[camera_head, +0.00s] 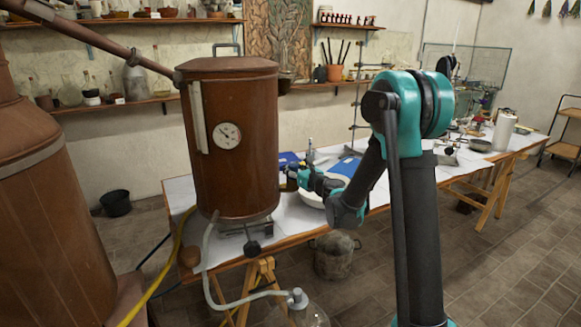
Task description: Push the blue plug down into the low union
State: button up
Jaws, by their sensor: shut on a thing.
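My gripper (290,179) is at the right side of the copper vessel (236,165), partly hidden behind its edge. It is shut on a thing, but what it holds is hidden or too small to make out. I cannot pick out the blue plug or the low union in this view. The copper vessel carries a round dial (227,135) on its front. I cannot tell whether my gripper touches the vessel.
A long work table (395,206) runs behind my arm, with a white basin (312,197) and blue items (346,166) on it. A larger copper still (45,215) stands at left. A yellow hose (165,266) and a glass flask (300,312) are in front.

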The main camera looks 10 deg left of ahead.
jog(key=o, duration=1.5)
jog(key=s+d+f+n+g, duration=0.15)
jog(key=s+d+n, duration=0.25)
jog(key=s, duration=0.4)
jog(key=s+d+f+n+g, duration=0.1)
jog(key=s+d+n+g, duration=0.1)
jog(key=s+d+n, duration=0.45)
jog(key=s+d+f+n+g+h, duration=0.3)
jog(key=s+d+f+n+h, duration=0.2)
jog(key=s, duration=0.7)
jog(key=s+d+f+n+g+h, duration=0.3)
jog(key=s+d+f+n+h, duration=0.3)
jog(key=s+d+f+n, duration=0.3)
jog(key=s+d+n, duration=0.3)
jog(key=s+d, duration=0.1)
jog(key=shift+s+d+f+n, duration=0.15)
jog(key=shift+d+n, duration=0.1)
jog(key=shift+n, duration=0.1)
